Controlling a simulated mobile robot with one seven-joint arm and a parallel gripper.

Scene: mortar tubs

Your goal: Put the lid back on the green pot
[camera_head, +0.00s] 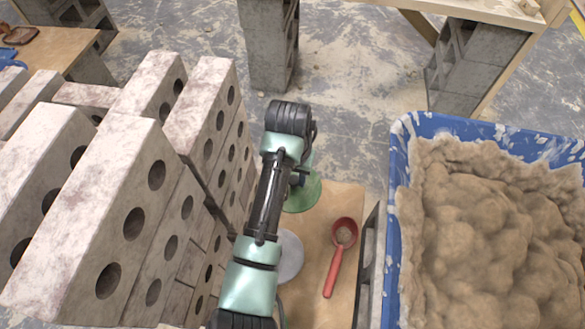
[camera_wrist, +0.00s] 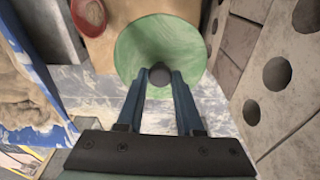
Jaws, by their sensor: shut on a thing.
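The green lid (camera_wrist: 150,42) shows in the wrist view as a round, mottled disc with a dark knob (camera_wrist: 159,74). My gripper (camera_wrist: 160,76) is shut on the knob, with one blue finger on each side. In the head view a green rounded thing (camera_head: 304,192) shows beside my arm, partly hidden by it. I cannot tell there how much is lid and how much is pot. The pot is not clearly seen under the lid in the wrist view, so I cannot tell whether they touch.
A red scoop (camera_head: 335,262) lies on the wooden board (camera_head: 318,295), near a grey round thing (camera_head: 289,256) partly behind my arm. A blue tub (camera_head: 397,190) of mortar stands on the right. Stacked perforated bricks (camera_head: 150,190) rise close on the left.

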